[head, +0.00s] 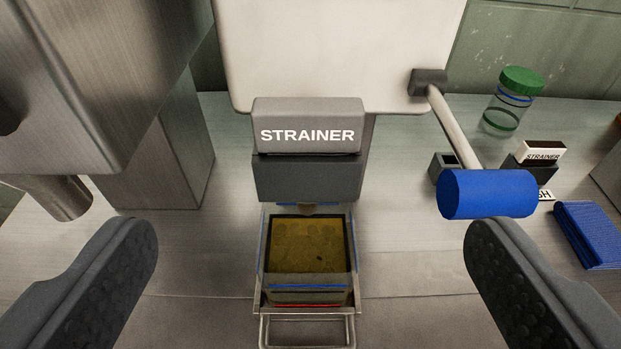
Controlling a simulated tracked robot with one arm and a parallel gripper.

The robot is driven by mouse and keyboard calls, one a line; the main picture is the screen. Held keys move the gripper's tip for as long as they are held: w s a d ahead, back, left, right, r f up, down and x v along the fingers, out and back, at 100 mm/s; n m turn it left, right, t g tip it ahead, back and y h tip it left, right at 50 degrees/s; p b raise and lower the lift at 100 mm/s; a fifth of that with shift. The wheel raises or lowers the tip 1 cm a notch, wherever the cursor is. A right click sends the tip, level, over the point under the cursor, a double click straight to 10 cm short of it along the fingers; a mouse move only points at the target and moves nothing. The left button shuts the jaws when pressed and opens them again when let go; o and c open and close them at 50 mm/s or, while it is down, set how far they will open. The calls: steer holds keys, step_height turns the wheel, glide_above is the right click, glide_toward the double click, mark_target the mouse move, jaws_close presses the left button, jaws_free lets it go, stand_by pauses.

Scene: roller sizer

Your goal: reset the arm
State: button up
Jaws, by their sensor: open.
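My gripper (312,278) shows as two dark, ridged fingers at the lower left and lower right. They are wide apart with nothing between them. Ahead of them is a machine with a pale panel (340,50) and a grey block labelled STRAINER (307,130). Below that block, a clear container (308,290) with a brownish-yellow content sits in a metal drawer-like holder with a wire handle (308,318). A lever with a blue cylindrical knob (487,194) hangs down at the machine's right side. The fingers appear apart from all of these.
A clear jar with a green lid (521,82) stands at the back right. A large metal housing (110,70) fills the upper left. The counter's front is clear.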

steer(key=w+a+r+m+h+b, duration=0.1)
steer(key=a+r+h+b, duration=0.1)
steer(key=r, duration=0.8)
steer(key=w+a+r+h+b, duration=0.1)
steer(key=a+r+h+b, duration=0.15)
steer(key=r, duration=0.65)
steer(key=s+a+r+y+b, duration=0.1)
steer(key=s+a+r, duration=0.4)
steer(key=a, duration=0.5)
steer(key=s+a+r+y+b, duration=0.1)
steer(key=s+a+r+y, duration=0.2)
steer(key=s+a+r, duration=0.3)
steer(key=a+r, duration=0.4)
steer(key=shift+a+t, duration=0.15)
steer(key=shift+t, duration=0.25)
